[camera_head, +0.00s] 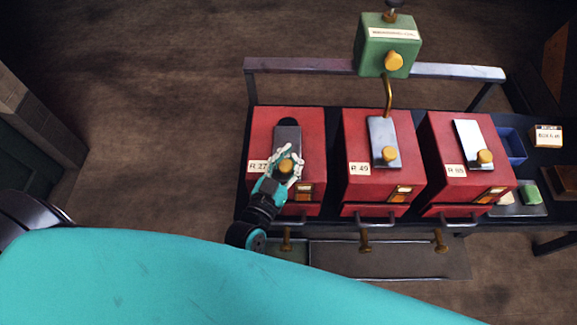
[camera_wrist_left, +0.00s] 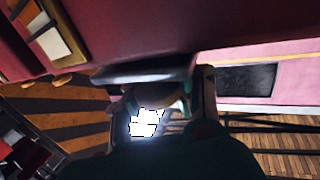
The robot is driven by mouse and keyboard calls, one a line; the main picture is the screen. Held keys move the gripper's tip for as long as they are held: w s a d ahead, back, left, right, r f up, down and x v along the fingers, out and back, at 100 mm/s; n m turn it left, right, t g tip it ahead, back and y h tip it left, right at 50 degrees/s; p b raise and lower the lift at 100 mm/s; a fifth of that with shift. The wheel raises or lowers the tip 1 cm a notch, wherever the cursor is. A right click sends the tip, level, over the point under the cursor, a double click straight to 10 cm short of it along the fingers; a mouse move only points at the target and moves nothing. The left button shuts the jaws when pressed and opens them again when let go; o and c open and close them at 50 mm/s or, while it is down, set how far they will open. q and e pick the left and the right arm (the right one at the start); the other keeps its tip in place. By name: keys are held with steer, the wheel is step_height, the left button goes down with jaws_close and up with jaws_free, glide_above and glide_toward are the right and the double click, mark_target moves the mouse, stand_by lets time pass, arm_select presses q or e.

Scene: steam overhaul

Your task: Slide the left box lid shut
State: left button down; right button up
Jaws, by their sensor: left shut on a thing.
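The left box (camera_head: 312,135) is red, with a label that seems to read R 27. Its lid (camera_head: 288,138) is a grey plate on the sloping top, with a round brass knob (camera_head: 286,166) near its lower end. A dark rounded opening shows above the lid's upper edge. My left gripper (camera_head: 285,170) is shut on the knob. In the left wrist view the lid (camera_wrist_left: 150,70) shows edge-on, with the gripper's fingers (camera_wrist_left: 165,98) close below it; the knob is partly hidden there. My right gripper is in neither view.
Two similar red boxes, the middle one (camera_head: 353,135) and the right one (camera_head: 448,140), stand close by on the dark table, with lids and brass knobs. A green device (camera_head: 375,48) hangs over the back rail (camera_head: 300,65). Brass-handled levers (camera_head: 365,240) stick out in front.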

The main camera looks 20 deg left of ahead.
arm_select(q)
steer(key=w, duration=0.1)
steer(key=w+a, duration=0.1)
steer(key=shift+w+a, duration=0.25)
steer(key=shift+w, duration=0.15)
steer(key=c, duration=1.9)
jaws_free()
steer(key=shift+s, duration=0.1)
steer(key=o, duration=1)
steer(key=shift+s+a, duration=0.1)
steer(key=shift+a, duration=0.15)
steer(key=shift+d, duration=0.1)
steer(key=shift+s, duration=0.4)
steer(key=s, duration=0.3)
steer(key=s+a, duration=0.1)
steer(key=s, duration=0.7)
steer(key=shift+s+a, duration=0.1)
steer(key=shift+a, duration=0.05)
